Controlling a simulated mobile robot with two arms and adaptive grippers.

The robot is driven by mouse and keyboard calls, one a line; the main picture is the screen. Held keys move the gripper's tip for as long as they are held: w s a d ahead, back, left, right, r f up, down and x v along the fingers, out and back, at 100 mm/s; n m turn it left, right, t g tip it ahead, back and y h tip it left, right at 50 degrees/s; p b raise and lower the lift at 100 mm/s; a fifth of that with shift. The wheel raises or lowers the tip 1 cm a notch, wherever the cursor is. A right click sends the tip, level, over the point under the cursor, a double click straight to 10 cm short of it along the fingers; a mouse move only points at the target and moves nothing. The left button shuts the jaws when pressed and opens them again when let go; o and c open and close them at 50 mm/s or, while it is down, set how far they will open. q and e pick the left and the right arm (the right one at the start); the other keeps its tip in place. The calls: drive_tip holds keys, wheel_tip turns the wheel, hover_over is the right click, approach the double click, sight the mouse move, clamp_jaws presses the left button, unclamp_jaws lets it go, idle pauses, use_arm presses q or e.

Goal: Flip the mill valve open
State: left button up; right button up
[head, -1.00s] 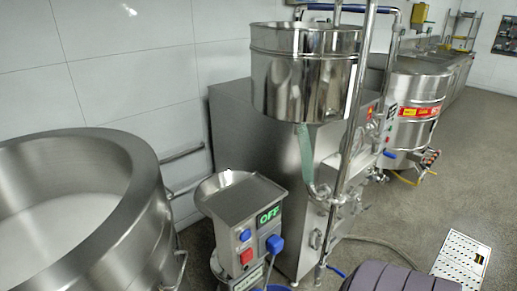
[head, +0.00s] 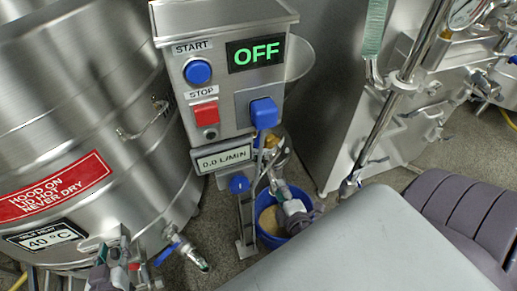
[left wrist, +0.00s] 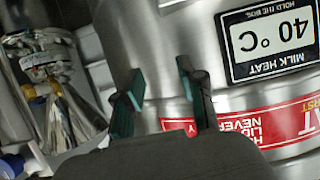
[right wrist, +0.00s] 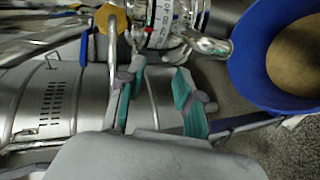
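The colloid mill (head: 222,80) stands mid-frame in the head view, with a green OFF display, a blue START button and a red STOP button. Its lower readout shows 0.0 L/MIN. Below it are metal outlet fittings with a yellow part (head: 272,141), also in the right wrist view (right wrist: 110,18); which part is the valve lever is unclear. My right gripper (head: 284,190) is beside these fittings above the blue bucket (head: 268,236). Its teal fingers (right wrist: 158,92) are apart and empty. My left gripper (head: 114,248) is open and empty before the milk vat (head: 95,115).
A blue-handled vat tap (head: 174,247) sits just right of my left gripper. A steel machine (head: 335,100) with a vertical pipe (head: 385,125) stands to the right. Grey floor shows between it and the vat.

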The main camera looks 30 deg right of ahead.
sight(259, 138)
use_arm(q)
wheel_tip(259, 138, up, 9)
drive_tip(key=s+t+b, duration=0.1)
drive_tip(key=t+b, duration=0.1)
drive_tip(key=b, duration=0.1)
use_arm(e)
wheel_tip(259, 138, up, 9)
drive_tip(key=w+a+n+t, duration=0.1)
drive_tip(key=w+n+t, duration=0.1)
drive_tip(key=t, duration=0.2)
drive_tip(key=x, duration=0.8)
drive_tip(key=p+x, duration=0.1)
drive_tip(key=x, duration=0.3)
drive_tip(key=shift+a+f, duration=0.1)
drive_tip(key=shift+f, duration=0.2)
drive_tip(key=shift+w, duration=0.55)
use_arm(q)
drive_tip(key=f, duration=0.1)
drive_tip(key=s+f+g, duration=0.1)
drive_tip(key=s+a+f+g, duration=0.1)
drive_tip(key=f, duration=0.1)
drive_tip(key=shift+s+f, duration=0.1)
use_arm(e)
clamp_jaws()
